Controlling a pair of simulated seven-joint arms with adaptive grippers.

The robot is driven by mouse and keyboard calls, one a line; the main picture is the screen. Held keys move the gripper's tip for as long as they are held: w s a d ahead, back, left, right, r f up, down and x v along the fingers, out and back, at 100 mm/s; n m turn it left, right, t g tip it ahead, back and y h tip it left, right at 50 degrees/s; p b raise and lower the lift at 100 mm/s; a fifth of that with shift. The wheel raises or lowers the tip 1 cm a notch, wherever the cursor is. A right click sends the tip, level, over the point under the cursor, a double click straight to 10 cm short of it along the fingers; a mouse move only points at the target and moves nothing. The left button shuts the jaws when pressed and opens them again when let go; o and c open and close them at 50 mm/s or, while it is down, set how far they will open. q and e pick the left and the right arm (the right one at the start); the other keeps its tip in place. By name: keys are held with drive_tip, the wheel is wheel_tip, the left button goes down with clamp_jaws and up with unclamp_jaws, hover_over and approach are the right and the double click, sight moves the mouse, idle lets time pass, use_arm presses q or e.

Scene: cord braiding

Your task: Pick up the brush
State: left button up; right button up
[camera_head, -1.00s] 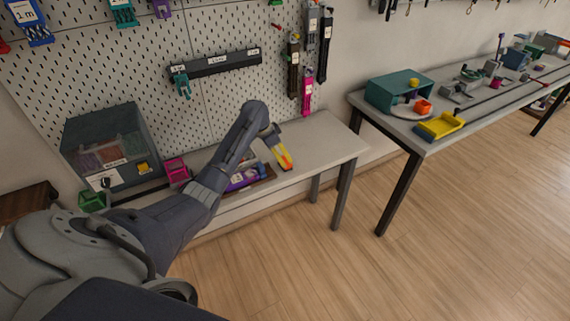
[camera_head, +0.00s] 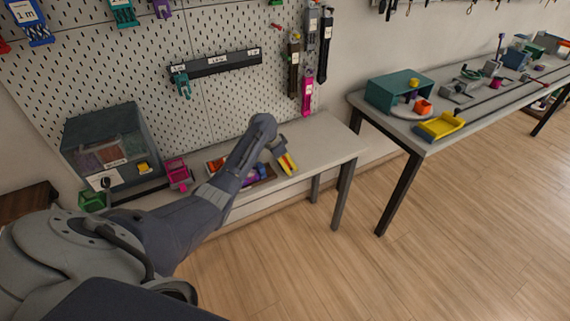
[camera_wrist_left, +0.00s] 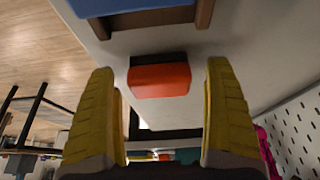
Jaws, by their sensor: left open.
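My left gripper (camera_head: 286,161) is over the right part of the grey workbench, its yellow fingers pointing down. In the left wrist view the gripper (camera_wrist_left: 166,120) is open, with a yellow finger on each side. A red-orange block with a dark strip along one edge (camera_wrist_left: 160,80), which looks like the brush, lies on the bench between and beyond the fingertips. A gap shows on both sides of it, so it is not held. In the head view, a bit of red shows at the fingers, too small to identify. My right gripper is in neither view.
A shallow tray with colourful items (camera_head: 214,166) lies left of the gripper, partly behind my arm. A grey bin box (camera_head: 110,145) and a pink holder (camera_head: 178,172) stand further left. The bench's right end (camera_head: 335,145) is clear.

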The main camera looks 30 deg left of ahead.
sight(285, 160)
use_arm(q)
drive_tip(key=shift+c, duration=0.4)
drive_tip(key=c, duration=1.2)
drive_tip(key=shift+r, duration=0.1)
wheel_tip(285, 160, up, 20)
drive_tip(key=shift+f, duration=0.1)
